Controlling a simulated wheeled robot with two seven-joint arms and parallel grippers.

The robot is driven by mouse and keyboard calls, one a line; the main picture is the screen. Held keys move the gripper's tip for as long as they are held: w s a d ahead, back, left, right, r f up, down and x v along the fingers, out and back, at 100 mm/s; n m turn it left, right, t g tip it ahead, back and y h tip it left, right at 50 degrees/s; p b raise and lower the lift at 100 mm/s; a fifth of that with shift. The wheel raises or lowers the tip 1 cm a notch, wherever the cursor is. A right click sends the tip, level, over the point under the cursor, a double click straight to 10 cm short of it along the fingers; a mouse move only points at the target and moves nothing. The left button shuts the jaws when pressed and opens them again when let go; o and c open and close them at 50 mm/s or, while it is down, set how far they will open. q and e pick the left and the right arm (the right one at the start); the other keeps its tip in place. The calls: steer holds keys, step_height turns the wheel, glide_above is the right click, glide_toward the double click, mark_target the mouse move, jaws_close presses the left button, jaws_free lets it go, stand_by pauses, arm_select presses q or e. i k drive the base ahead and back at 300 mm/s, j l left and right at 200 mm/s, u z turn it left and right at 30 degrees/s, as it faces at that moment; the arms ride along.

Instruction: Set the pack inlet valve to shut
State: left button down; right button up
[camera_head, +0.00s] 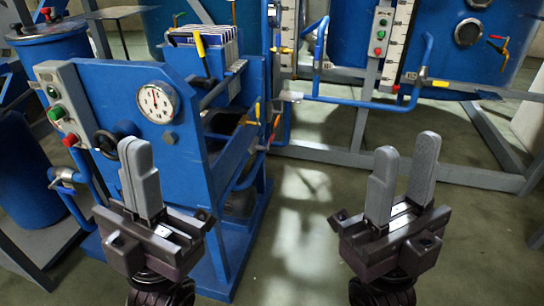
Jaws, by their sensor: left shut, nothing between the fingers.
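No label marks the pack inlet valve, so I cannot tell which fitting it is. A blue machine (190,130) at left carries a pack of white-edged plates (225,45). A yellow-tipped lever (201,48) stands roughly upright in front of the pack. Small orange and yellow handles (258,110) sit on the machine's right side. A dark round handwheel (107,143) is on its front, partly behind my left gripper (134,148). That gripper is shut and empty, pointing up before the machine's front. My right gripper (405,150) is open and empty over the floor at right.
A gauge (157,102) and a button panel (58,105) are on the machine's front. A blue pipe (85,175) runs at its lower left. Blue tanks on a grey frame (440,170) stand behind. Floor (300,230) between my grippers is clear.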

mark_target(273, 136)
steer(key=i+l+z, duration=0.1)
steer(key=i+l, duration=0.25)
steer(key=i, duration=0.15)
steer(key=i+l+z, duration=0.15)
steer(key=i+l, duration=0.15)
steer(key=i, duration=0.2)
steer(key=i+l+z, duration=0.1)
steer(key=i+l, duration=0.15)
steer(key=i, duration=0.25)
